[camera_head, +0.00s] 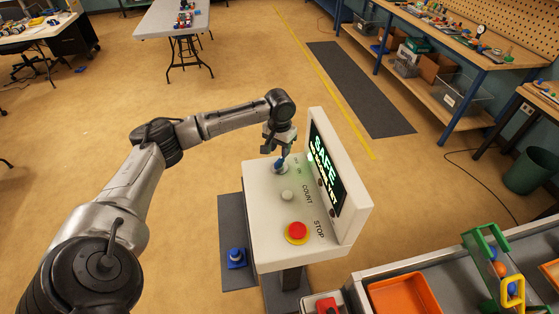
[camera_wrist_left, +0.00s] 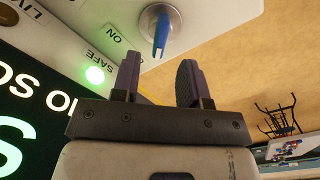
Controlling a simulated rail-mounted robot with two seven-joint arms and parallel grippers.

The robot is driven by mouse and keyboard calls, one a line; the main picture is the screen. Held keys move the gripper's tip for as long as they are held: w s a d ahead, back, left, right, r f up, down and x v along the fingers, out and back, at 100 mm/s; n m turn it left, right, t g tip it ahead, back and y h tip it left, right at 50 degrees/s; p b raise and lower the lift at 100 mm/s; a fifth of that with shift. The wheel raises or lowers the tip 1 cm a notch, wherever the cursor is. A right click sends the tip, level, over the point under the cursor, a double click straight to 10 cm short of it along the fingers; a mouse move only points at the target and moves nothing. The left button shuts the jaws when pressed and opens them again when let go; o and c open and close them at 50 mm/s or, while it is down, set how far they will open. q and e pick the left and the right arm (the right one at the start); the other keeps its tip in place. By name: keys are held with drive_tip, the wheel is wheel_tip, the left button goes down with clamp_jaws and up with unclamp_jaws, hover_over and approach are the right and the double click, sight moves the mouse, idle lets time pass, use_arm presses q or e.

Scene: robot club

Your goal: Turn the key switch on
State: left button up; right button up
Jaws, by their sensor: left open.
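The key switch has a blue key (camera_head: 281,162) in a round metal collar at the far end of a white console (camera_head: 262,200). In the left wrist view the blue key (camera_wrist_left: 161,32) stands in its collar, just beyond my fingertips, beside an "ON" label. My left gripper (camera_head: 278,147) is over the key switch. In its wrist view my left gripper (camera_wrist_left: 158,72) is open with nothing between the fingers, and the key looks apart from them. A lamp (camera_wrist_left: 95,75) beside the "SAFE" label glows green. The console screen (camera_head: 325,168) reads "SAFE". My right gripper is out of view.
A grey button (camera_head: 287,195) and a red stop button (camera_head: 297,231) on yellow sit on the same panel. The upright screen board borders the panel's right side. An orange tray (camera_head: 404,296) lies at the lower right.

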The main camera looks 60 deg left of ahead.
sight(279, 160)
use_arm(q)
drive_tip(key=shift+f, duration=3)
drive_tip(key=shift+c, duration=0.3)
clamp_jaws()
